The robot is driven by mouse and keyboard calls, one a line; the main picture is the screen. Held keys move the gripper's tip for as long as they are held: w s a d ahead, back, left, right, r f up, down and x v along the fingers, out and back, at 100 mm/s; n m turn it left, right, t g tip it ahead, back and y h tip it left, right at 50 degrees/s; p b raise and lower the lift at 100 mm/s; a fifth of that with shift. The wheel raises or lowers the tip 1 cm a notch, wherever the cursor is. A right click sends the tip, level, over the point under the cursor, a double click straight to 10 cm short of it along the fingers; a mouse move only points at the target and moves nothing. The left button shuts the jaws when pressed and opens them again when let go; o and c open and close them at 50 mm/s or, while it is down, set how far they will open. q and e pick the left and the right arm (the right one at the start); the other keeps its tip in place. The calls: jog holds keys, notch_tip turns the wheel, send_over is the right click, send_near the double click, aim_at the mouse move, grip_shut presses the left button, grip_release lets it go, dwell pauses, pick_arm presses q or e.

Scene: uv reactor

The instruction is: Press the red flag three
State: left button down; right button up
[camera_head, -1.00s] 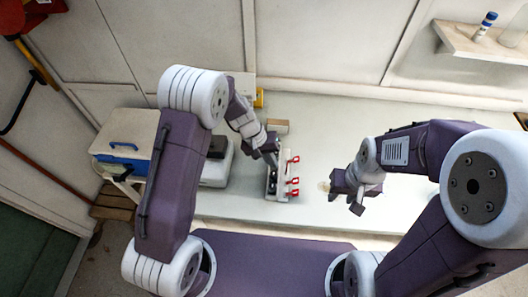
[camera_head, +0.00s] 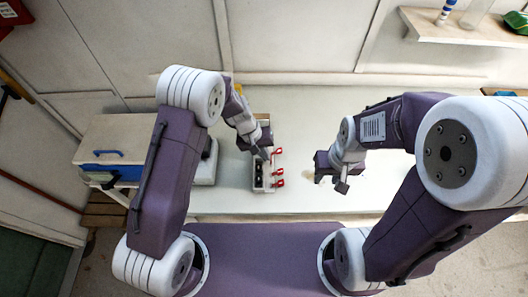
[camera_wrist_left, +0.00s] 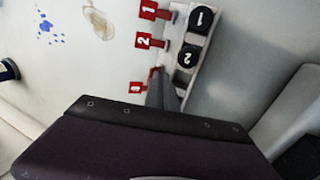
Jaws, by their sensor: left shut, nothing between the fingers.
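A pale panel (camera_head: 257,184) on the bench carries three red flags along one side and black round buttons on top. In the left wrist view, flag 1 (camera_wrist_left: 149,9) and flag 2 (camera_wrist_left: 143,41) show clearly. Red flag three (camera_wrist_left: 136,87) is the nearest, its stem partly hidden by my gripper. In the head view flag three (camera_head: 277,151) is the farthest flag. My left gripper (camera_head: 263,156) is shut and empty, its fingertips (camera_wrist_left: 161,90) right beside flag three's stem; contact cannot be told. My right gripper (camera_head: 333,182) hovers over the bench right of the panel, its opening unclear.
A wall shelf (camera_head: 425,25) with bottles is at upper right. The bench (camera_head: 300,110) is mostly clear behind the panel.

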pick_arm(q)
jog(key=shift+d+r+p, duration=0.1)
jog(key=shift+r+p, duration=0.15)
jog(key=shift+p, duration=0.4)
jog(key=y+p, duration=0.1)
jog(key=p, duration=0.1)
jog(key=d+y+p, duration=0.1)
jog(key=p, duration=0.1)
jog(key=shift+d+r+p, duration=0.2)
jog(key=shift+d+p, duration=0.05)
jog(key=shift+p, duration=0.1)
jog(key=shift+d+f, duration=0.2)
jog(key=shift+d, duration=0.1)
jog(key=shift+d+f+b, duration=0.25)
jog(key=shift+d+b, duration=0.3)
jog(key=shift+b, duration=0.05)
jog(key=shift+d+f+b, duration=0.2)
jog(key=shift+d+b, duration=0.3)
jog(key=shift+b, duration=0.1)
jog(key=shift+r, duration=0.15)
jog(key=shift+a, duration=0.1)
jog(key=shift+a+f, duration=0.25)
jog(key=shift+a, duration=0.4)
